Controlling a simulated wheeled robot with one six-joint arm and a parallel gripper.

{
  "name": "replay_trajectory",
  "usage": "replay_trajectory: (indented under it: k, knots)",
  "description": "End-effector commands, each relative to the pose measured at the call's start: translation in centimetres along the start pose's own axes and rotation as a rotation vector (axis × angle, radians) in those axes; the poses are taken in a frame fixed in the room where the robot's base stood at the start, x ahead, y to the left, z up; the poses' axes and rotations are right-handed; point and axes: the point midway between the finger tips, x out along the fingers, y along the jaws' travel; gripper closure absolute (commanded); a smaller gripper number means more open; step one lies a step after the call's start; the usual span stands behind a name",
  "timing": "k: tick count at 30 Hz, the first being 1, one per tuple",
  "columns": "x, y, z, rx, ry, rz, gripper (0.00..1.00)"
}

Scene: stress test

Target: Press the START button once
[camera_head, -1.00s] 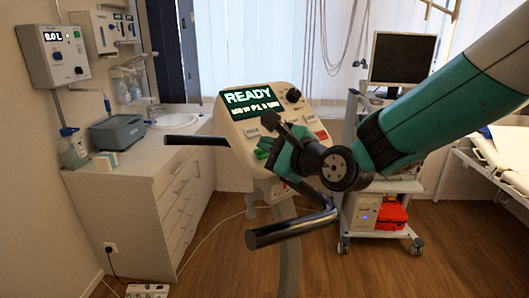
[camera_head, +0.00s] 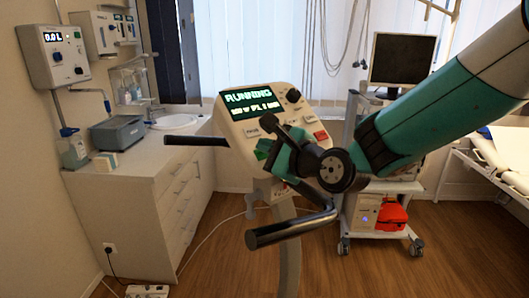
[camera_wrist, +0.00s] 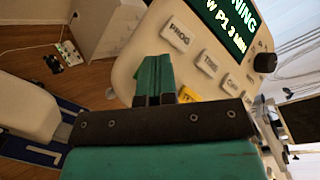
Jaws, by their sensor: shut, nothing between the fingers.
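The console (camera_head: 240,128) stands on a post in the middle of the head view. Its display (camera_head: 250,104) reads "RUNNING" in green. A green button (camera_head: 262,149), its label not readable, shows at the console's lower left; it is likely START. My gripper (camera_head: 278,161) is at the console's lower edge, close beside the green button; contact cannot be told. In the wrist view my shut, empty teal fingers (camera_wrist: 153,78) point at the console's lower edge.
A red button (camera_head: 320,136) and dark knob (camera_head: 293,95) are on the console's right. The wrist view shows PROG (camera_wrist: 179,35) and a partly hidden yellow button (camera_wrist: 188,95). Handlebars (camera_head: 290,230) flank the console. A monitor cart (camera_head: 385,187) stands behind right, a cabinet (camera_head: 140,205) left.

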Motion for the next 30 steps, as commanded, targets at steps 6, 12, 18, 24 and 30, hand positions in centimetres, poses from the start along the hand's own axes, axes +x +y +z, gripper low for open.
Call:
replay_trajectory:
  k: [6, 12, 18, 24, 30]
  knots:
    - [-0.5, -0.4, 0.4, 0.000, 0.002, 0.002, 1.00]
    - [-1.1, -0.8, 0.8, 0.001, 0.001, 0.001, 1.00]
    - [-1.1, -0.7, 0.7, 0.000, 0.001, 0.001, 1.00]
    - [-1.4, -1.1, 1.0, 0.000, 0.000, 0.000, 1.00]
    - [-2.7, -2.1, 2.0, 0.000, 0.001, -0.001, 1.00]
